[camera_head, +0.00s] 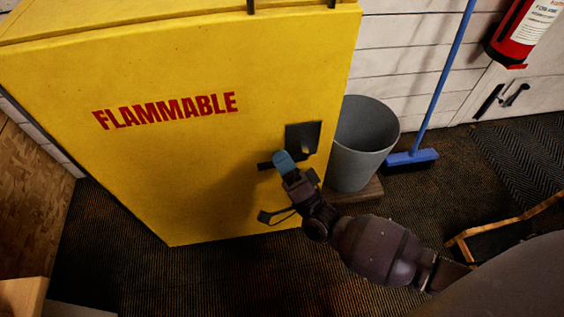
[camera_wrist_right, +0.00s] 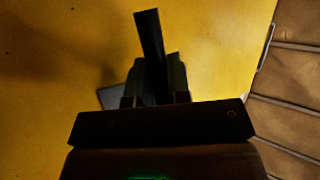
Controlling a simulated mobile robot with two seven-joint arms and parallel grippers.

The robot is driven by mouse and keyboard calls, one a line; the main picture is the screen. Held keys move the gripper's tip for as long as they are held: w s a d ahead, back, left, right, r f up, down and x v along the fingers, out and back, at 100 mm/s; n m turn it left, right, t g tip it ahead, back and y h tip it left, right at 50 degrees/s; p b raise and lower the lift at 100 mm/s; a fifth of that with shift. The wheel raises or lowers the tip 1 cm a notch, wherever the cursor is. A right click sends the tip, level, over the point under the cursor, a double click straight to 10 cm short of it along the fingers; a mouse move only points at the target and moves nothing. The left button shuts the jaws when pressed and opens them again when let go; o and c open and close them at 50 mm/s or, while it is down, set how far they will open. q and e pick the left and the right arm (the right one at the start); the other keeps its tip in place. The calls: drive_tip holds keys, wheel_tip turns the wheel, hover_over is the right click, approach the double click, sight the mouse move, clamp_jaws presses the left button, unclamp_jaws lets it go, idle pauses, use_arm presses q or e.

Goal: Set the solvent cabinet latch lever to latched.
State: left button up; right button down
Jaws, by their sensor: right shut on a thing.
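The yellow solvent cabinet (camera_head: 170,165) stands at the left of the head view, its front marked FLAMMABLE in red. A black latch plate (camera_head: 303,137) sits near the right edge of its front. The dark latch lever (camera_head: 264,166) pokes out to the left of my right gripper (camera_head: 284,163), roughly level. In the right wrist view the lever (camera_wrist_right: 149,38) rises from between the fingers of my right gripper (camera_wrist_right: 155,85), which is shut on it. The fingers hide the rest of the lever, so I cannot see where it joins the plate. My left gripper is not in view.
A grey bin (camera_head: 365,143) stands close to the cabinet's right side. A blue broom (camera_head: 410,158) leans beside it, and a red fire extinguisher (camera_head: 523,28) hangs at upper right. Dark floor (camera_head: 200,280) lies open in front of the cabinet.

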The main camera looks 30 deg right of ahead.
use_arm(q)
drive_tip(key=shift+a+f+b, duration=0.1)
drive_tip(key=shift+b, duration=0.25)
use_arm(e)
drive_tip(key=shift+r+m+t+h, duration=0.25)
drive_tip(key=shift+m+h, duration=0.25)
drive_tip(key=shift+m, duration=0.25)
drive_tip(key=shift+r+m+t+h, duration=0.15)
drive_tip(key=shift+m+t+h, duration=0.1)
drive_tip(key=shift+m+h, duration=0.4)
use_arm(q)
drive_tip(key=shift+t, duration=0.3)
use_arm(e)
drive_tip(key=shift+r, duration=0.1)
drive_tip(key=c, duration=1.1)
unclamp_jaws()
